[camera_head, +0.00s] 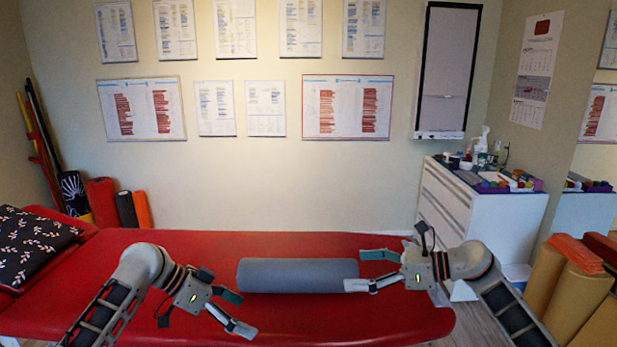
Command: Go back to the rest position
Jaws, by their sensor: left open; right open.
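My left gripper (238,312) is open and empty over the red treatment table (400,320), just left of and nearer than the grey foam roller. My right gripper (352,270) is open, with its fingers pointing left at the right end of the roller. The grey roller (290,275) lies lengthwise across the table's middle. Whether the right fingers touch the roller's end cannot be told from this view.
A patterned black cushion (30,245) lies at the table's left end. A white drawer cabinet (470,205) with small items and bottles stands at the back right. Rolled mats (570,290) stand at the far right. Foam rollers (102,200) lean against the back-left wall.

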